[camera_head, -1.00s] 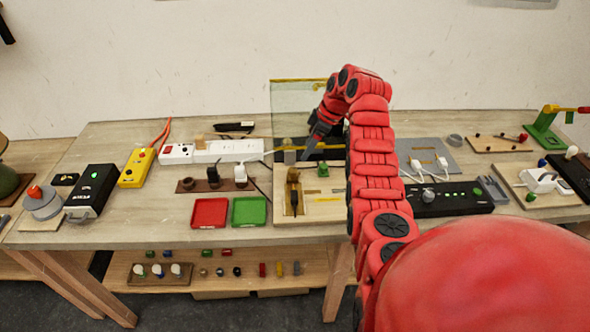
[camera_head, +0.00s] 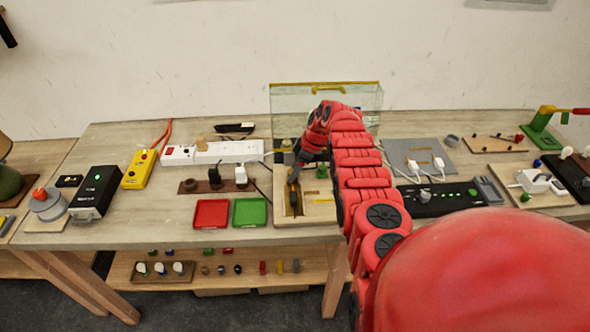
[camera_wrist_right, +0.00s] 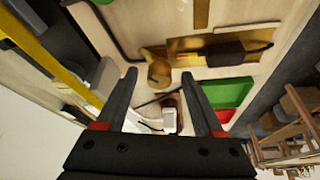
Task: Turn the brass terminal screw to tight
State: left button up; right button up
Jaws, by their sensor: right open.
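The brass terminal screw (camera_wrist_right: 158,72) shows in the right wrist view as a rounded brass knob beside a brass plate (camera_wrist_right: 205,46). The plate lies on a pale wooden board, which also shows in the head view (camera_head: 318,218). My right gripper (camera_wrist_right: 160,82) is open, with its dark fingertips on either side of the knob in the picture. I cannot tell whether they touch it. In the head view my right gripper (camera_head: 293,178) reaches down over the board and hides the screw. My left gripper is not in view.
A red tray (camera_head: 211,214) and a green tray (camera_head: 249,212) lie left of the board. A clear panel (camera_head: 290,97) stands behind it. Power strips (camera_head: 228,151) lie at the back left.

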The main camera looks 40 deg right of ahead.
grip_shut()
